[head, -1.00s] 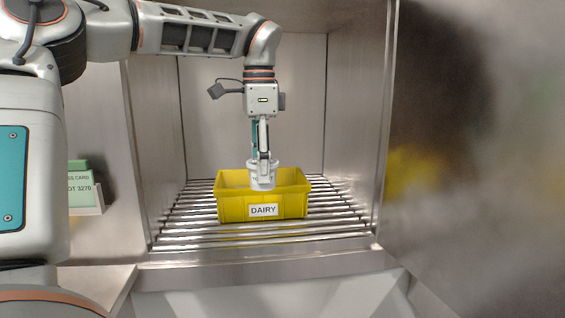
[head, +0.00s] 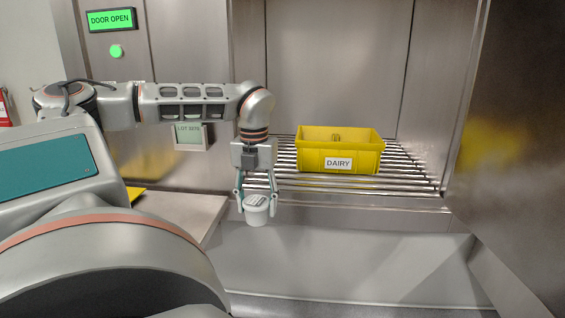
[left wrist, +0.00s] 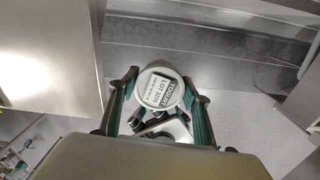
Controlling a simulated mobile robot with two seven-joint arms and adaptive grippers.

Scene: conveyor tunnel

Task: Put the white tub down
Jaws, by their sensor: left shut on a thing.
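The white tub (head: 257,215) hangs upright between the fingers of my left gripper (head: 257,200). The gripper points down and is shut on the tub. In the left wrist view, the tub's lid (left wrist: 160,92) shows a label reading yogurt and a lot number, with the gripper fingers on both sides. The tub is in front of the roller conveyor, off its near edge, and touches no surface that I can make out. My right gripper is not in view.
A yellow crate (head: 311,162) labelled DAIRY stands on the rollers (head: 410,178), with a small item inside. A lot card (head: 190,137) stands behind the arm. A green sign (head: 111,20) reads DOOR OPEN.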

